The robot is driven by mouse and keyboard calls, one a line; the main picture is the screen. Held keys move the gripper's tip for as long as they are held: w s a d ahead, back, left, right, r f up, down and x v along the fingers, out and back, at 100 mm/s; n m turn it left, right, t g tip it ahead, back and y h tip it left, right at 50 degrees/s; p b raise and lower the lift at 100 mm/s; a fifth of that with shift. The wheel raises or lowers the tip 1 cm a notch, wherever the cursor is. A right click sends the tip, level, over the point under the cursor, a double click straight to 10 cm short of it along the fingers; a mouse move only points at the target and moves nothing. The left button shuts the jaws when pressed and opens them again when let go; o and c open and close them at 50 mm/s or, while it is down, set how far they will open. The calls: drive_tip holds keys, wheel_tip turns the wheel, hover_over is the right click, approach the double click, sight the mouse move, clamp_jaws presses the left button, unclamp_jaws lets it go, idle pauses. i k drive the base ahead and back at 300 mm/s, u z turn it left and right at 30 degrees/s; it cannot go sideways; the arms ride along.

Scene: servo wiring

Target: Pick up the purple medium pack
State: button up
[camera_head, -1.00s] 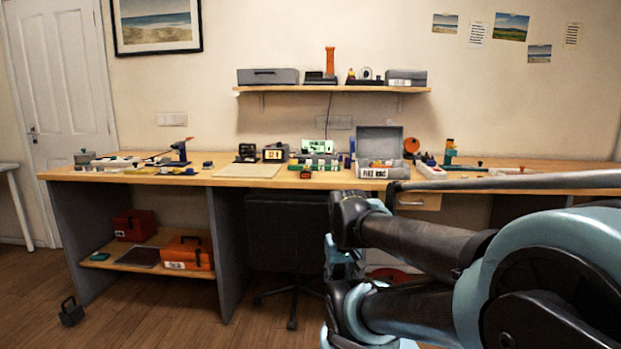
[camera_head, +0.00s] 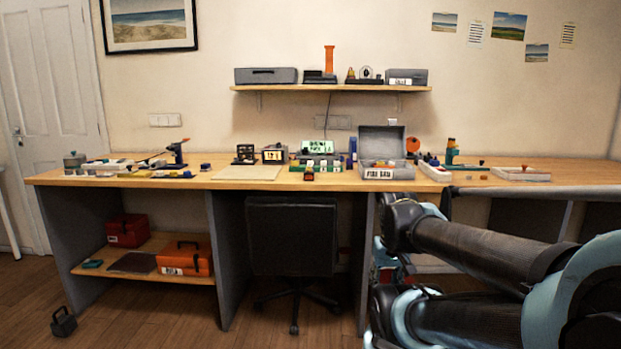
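I cannot pick out a purple medium pack with certainty; the items on the workbench (camera_head: 330,183) are small and far off. A small dark blue upright item (camera_head: 352,147) stands just left of the open grey case (camera_head: 388,173), too small to identify. My arm is folded at the lower right, in front of the bench's right part. My gripper itself cannot be made out, and the arm hides part of the space under the bench.
A black chair (camera_head: 291,236) stands under the bench's middle. An orange toolbox (camera_head: 186,257) and a red box (camera_head: 127,230) sit on the low shelf. A dark weight (camera_head: 63,320) lies on the floor at left. A wall shelf (camera_head: 330,88) holds boxes. The front floor looks clear.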

sight(309, 175)
drive_tip(key=i, duration=1)
